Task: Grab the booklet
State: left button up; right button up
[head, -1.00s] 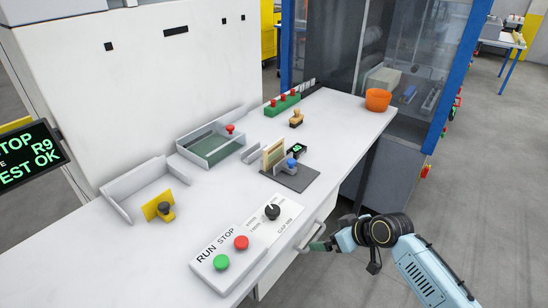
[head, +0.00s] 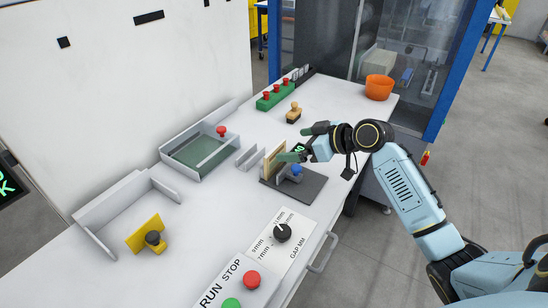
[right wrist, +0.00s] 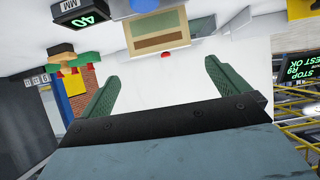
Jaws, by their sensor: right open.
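The booklet, a tan upright block (head: 273,160), stands at the left of a dark grey plate (head: 307,187) on the white bench. It also shows at the top of the right wrist view as a tan and brown striped face (right wrist: 157,43). My right gripper (head: 302,143) is open, with its green fingers just right of the booklet in the head view. The right wrist view shows both fingers (right wrist: 160,76) apart with nothing between them. My left gripper is not in view.
A blue-knobbed clamp (head: 296,169) and a small black display (right wrist: 80,18) sit close to the booklet. A grey tray (head: 198,163), a wooden stamp (head: 294,113) and an orange bowl (head: 379,88) stand around it. The control panel (head: 277,243) is nearer.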

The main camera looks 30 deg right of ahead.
aim_at(277, 148)
jog(key=x, duration=0.2)
jog(key=shift+w+a+f, duration=0.1)
jog(key=shift+w+f, duration=0.15)
jog(key=shift+w, duration=0.1)
jog(key=shift+w+a+f, duration=0.1)
jog(key=shift+w, duration=0.05)
jog(key=x, duration=0.4)
jog(key=shift+a+f, duration=0.15)
jog(key=shift+f, duration=0.2)
jog(key=shift+w+a+f, duration=0.15)
jog(key=shift+a, duration=0.05)
jog(key=shift+f, duration=0.1)
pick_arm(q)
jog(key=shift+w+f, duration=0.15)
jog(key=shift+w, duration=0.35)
pick_arm(e)
jog(key=c, duration=0.7)
